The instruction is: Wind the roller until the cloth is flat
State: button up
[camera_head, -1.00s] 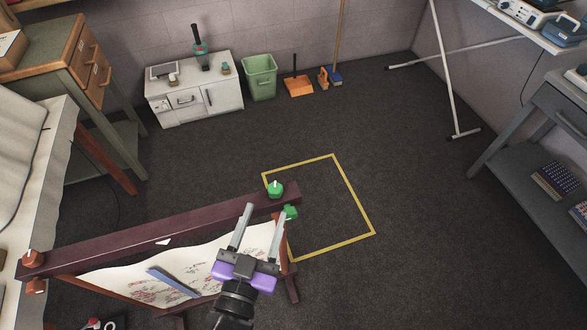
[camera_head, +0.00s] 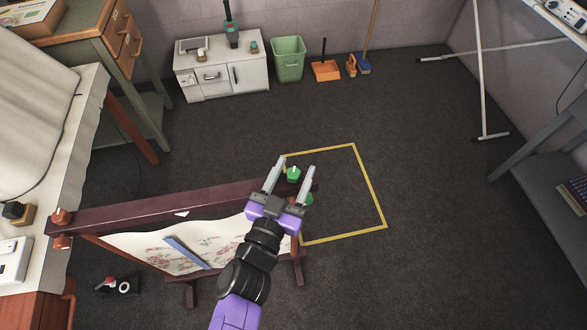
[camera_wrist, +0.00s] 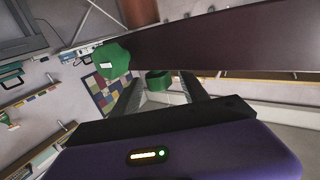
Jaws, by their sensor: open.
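The stretcher frame has a dark red top beam (camera_head: 150,209) and a pale floral cloth (camera_head: 140,246) that hangs in a sagging curve below it, with a blue strip (camera_head: 187,252) lying across it. At the beam's right end are an upper green knob (camera_head: 293,175) with a white mark and a lower green knob (camera_head: 309,198). My gripper (camera_head: 294,165) is open and empty; its fingers appear on either side of the upper knob in the head view. In the wrist view, the upper knob (camera_wrist: 112,61) lies left of the fingers and the lower knob (camera_wrist: 158,81) shows between them.
Orange knobs (camera_head: 61,216) sit at the beam's left end, near a cloth-covered table (camera_head: 62,150). A yellow floor outline (camera_head: 371,190) lies right of the frame. A white cabinet (camera_head: 220,78) and green bin (camera_head: 288,62) stand at the back. The middle floor is clear.

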grip_shut()
jog(key=shift+f+m+g+h+b, duration=0.3)
jog(key=shift+m+h+b, duration=0.2)
jog(key=shift+h+b, duration=0.35)
jog(key=shift+a+m+g+h+b, duration=0.1)
jog(key=shift+m+g+h+b, duration=0.3)
jog(key=shift+m+h+b, duration=0.45)
jog(key=shift+m+g+h+b, duration=0.45)
jog(key=shift+h+b, duration=0.25)
jog(key=shift+b, duration=0.1)
jog(key=shift+r+g+h, duration=0.25)
jog(key=shift+r+h, duration=0.05)
jog(key=shift+h, duration=0.1)
grip_release()
